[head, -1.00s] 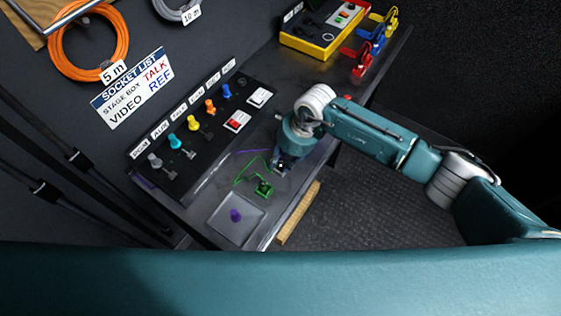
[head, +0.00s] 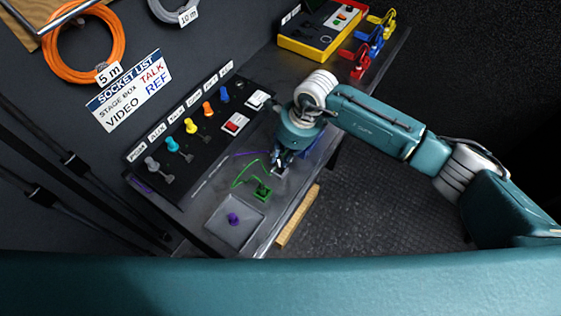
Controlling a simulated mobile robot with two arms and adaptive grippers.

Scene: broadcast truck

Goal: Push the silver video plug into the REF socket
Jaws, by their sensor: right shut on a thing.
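My right gripper (head: 279,164) reaches in from the right and points down low over the bench near its front edge. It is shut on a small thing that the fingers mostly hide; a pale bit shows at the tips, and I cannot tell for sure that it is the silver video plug. The black socket panel (head: 206,145) lies left of the gripper, with grey, teal, yellow, orange and blue plugs along its labelled row. An unfilled dark socket (head: 239,83) is at the row's far end; its label is too small to read surely. My left gripper is not in view.
A green connector (head: 262,190) with a green cable lies just below the gripper. A grey tray (head: 216,228) holds a purple piece (head: 233,218). Red and white switches (head: 235,123) sit on the panel. A yellow case (head: 308,47) and coloured clips (head: 376,42) stand at the back.

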